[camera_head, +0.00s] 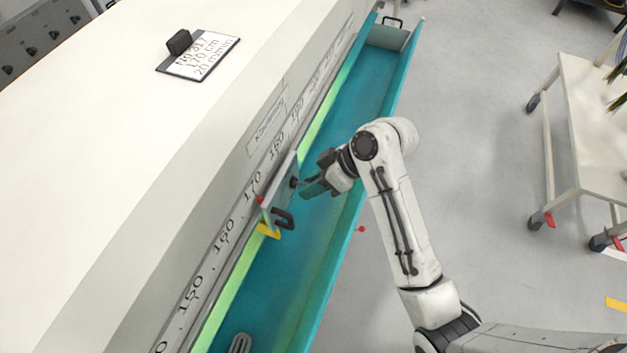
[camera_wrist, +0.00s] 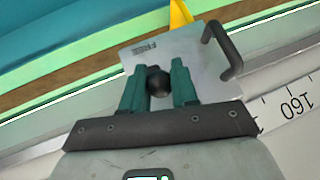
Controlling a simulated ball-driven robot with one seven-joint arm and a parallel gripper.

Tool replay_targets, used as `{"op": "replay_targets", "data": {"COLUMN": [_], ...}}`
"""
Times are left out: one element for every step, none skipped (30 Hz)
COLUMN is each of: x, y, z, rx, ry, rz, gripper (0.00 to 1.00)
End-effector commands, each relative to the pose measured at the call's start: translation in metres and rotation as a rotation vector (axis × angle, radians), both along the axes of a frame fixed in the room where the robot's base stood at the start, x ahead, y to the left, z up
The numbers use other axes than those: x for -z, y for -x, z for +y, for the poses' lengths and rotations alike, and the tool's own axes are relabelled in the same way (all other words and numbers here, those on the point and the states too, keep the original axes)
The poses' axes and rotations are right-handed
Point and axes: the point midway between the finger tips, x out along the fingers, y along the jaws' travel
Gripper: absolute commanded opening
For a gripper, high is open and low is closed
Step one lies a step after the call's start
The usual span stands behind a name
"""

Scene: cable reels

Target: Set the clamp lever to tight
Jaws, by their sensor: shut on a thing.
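The clamp lever's round black knob (camera_wrist: 158,83) sits between the two teal fingers of my gripper (camera_wrist: 159,82) in the wrist view. My gripper is shut on it. Behind it is a grey metal plate (camera_wrist: 190,47) with the word FREE, upside down, just past the knob. In the head view my gripper (camera_head: 301,187) reaches the side of the plate (camera_head: 282,190) on the stop carriage. The lever's shaft is hidden behind the knob and fingers, and any mark for tight is not visible.
A black handle (camera_head: 284,218) and a yellow pointer (camera_head: 268,230) are on the carriage. It stands by a numbered scale (camera_head: 228,222) along a white machine body (camera_head: 130,150). A long teal trough (camera_head: 285,265) runs beneath my arm. A white trolley (camera_head: 595,120) stands at the right on open floor.

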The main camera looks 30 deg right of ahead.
Motion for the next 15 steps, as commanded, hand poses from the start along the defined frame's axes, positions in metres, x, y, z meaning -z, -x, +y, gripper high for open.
{"op": "replay_targets", "data": {"x": [-0.0007,-0.0007,-0.0008,-0.0008,-0.0008,-0.0008,-0.0009,-0.0009,-0.0008,-0.0008,-0.0007,-0.0006,-0.0006,-0.0005,-0.0005], "y": [-0.0009,-0.0008,-0.0008,-0.0008,-0.0009,-0.0009,-0.0008,-0.0008,-0.0007,-0.0007,-0.0006,-0.0006,-0.0006,-0.0005,-0.0005], "z": [0.0006,0.0006,0.0007,0.0007,0.0007,0.0007,0.0008,0.0008,0.0008,0.0008,0.0007,0.0006,0.0006,0.0006,0.0005], "rx": [-0.001,-0.001,-0.002,-0.002,-0.002,-0.002,-0.002,-0.002,-0.002,-0.002,-0.002,-0.001,-0.001,-0.001,-0.001], "ry": [-0.001,-0.001,0.000,0.000,0.000,0.000,0.000,0.000,0.000,0.000,0.000,-0.001,-0.001,-0.001,-0.001], "rz": [-0.003,-0.003,-0.003,-0.003,-0.003,-0.003,-0.003,-0.003,-0.003,-0.003,-0.003,-0.003,-0.003,-0.003,-0.003], "gripper": [0.00,0.00,0.00,0.00,0.00,0.00,0.31,0.33,0.37,0.40,0.43,0.47,0.50,0.53,0.54]}}
